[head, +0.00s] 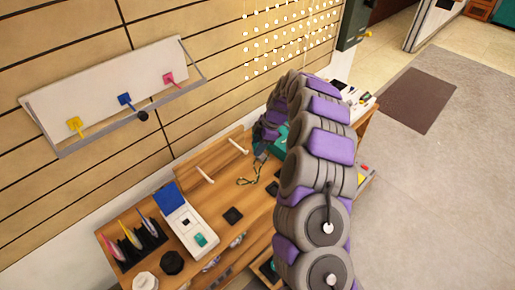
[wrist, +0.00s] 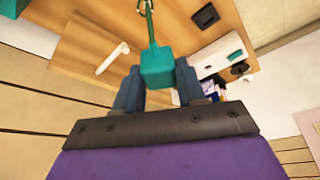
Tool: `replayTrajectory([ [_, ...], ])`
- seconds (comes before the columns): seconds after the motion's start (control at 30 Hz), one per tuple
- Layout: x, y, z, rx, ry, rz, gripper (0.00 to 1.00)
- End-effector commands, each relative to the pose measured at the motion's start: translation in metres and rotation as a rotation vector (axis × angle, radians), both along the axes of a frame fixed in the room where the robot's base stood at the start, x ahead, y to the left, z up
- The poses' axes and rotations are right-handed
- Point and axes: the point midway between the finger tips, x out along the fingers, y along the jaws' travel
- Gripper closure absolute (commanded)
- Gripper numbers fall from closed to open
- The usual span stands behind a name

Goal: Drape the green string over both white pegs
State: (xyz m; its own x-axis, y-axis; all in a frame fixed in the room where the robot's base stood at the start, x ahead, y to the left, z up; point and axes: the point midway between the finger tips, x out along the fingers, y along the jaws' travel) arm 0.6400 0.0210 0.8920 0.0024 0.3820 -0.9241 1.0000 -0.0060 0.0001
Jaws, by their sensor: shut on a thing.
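Two white pegs stick out from the wooden board above the workbench in the head view, a lower left peg (head: 206,175) and an upper right peg (head: 238,147). My gripper (head: 262,150) is just right of the upper right peg. In the wrist view my gripper (wrist: 158,85) is shut on a teal block at the end of the green string (wrist: 151,28). In the head view the green string (head: 248,181) hangs below my gripper, its lower part near the bench top. A white peg (wrist: 110,58) shows left of the block in the wrist view, apart from it.
The wooden bench (head: 225,195) carries a white box with a blue lid (head: 187,222), a dark pen holder (head: 142,243) and small black squares (head: 233,215). A sloped white shelf (head: 105,90) with coloured hooks is on the wall. My arm hides the bench's right part.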

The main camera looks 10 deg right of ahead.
Motion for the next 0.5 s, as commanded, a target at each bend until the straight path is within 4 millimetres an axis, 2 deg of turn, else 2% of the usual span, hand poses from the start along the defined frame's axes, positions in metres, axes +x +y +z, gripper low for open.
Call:
replayTrajectory([
  [0.5,0.052,-0.017,0.001,-0.002,0.0,-0.001,0.89],
])
